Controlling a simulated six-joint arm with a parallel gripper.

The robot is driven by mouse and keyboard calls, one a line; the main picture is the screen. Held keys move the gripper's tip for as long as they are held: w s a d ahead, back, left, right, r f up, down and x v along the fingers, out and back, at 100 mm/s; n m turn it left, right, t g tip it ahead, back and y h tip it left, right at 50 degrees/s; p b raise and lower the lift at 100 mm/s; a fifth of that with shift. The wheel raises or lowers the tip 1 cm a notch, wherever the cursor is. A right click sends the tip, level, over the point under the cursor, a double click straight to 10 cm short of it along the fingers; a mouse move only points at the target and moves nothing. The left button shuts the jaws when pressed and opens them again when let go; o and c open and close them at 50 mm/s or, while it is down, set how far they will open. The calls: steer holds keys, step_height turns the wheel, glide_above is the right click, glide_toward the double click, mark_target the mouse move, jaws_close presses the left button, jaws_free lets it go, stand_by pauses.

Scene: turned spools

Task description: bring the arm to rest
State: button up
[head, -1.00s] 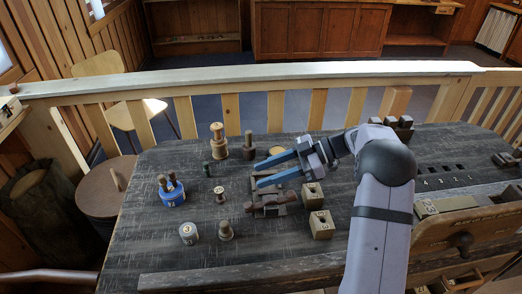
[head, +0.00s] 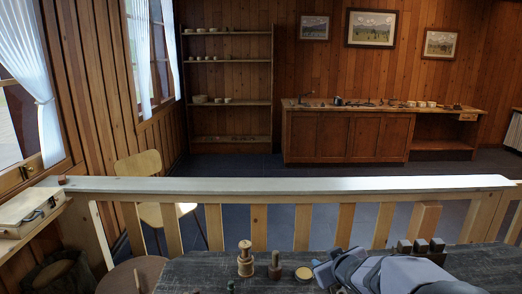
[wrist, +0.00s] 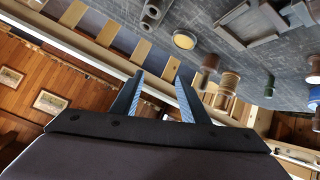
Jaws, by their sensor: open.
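My gripper (wrist: 160,76) is open, its two blue fingers apart with nothing between them in the wrist view. Beyond the fingertips that view shows the railing and floor. My arm (head: 385,272) shows at the lower right of the head view, over the table; its fingers cannot be made out there. A light wooden spool (head: 245,260) and a darker brown spool (head: 275,264) stand on the table's far side. They also show right of the fingers in the wrist view, the light spool (wrist: 228,88) and the brown one (wrist: 207,70).
A pale round disc (head: 303,273) lies beside the spools. Dark blocks (head: 420,246) stand at the table's back right. A wooden railing (head: 290,186) runs behind the dark table (head: 200,272). Most of the tabletop is below the head view.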

steer(key=s+a+f+m+g+p, duration=0.1)
steer(key=s+f+g, duration=0.1)
steer(key=s, duration=0.8)
steer(key=s+a+f+m+g+p, duration=0.1)
steer(key=s+g, duration=0.4)
steer(key=s, duration=0.6)
steer(key=s+a+f+m+g+p, duration=0.1)
steer(key=s+f+m+g, duration=0.1)
steer(key=s, duration=0.9)
steer(key=shift+s+a+f+m+g, duration=0.15)
steer(key=shift+a+f+m+g, duration=0.05)
steer(key=shift+f+g, duration=0.3)
steer(key=shift+s+a+f+m+g, duration=0.1)
steer(key=shift+a+f+m+g, duration=0.1)
steer(key=shift+f+g, duration=0.25)
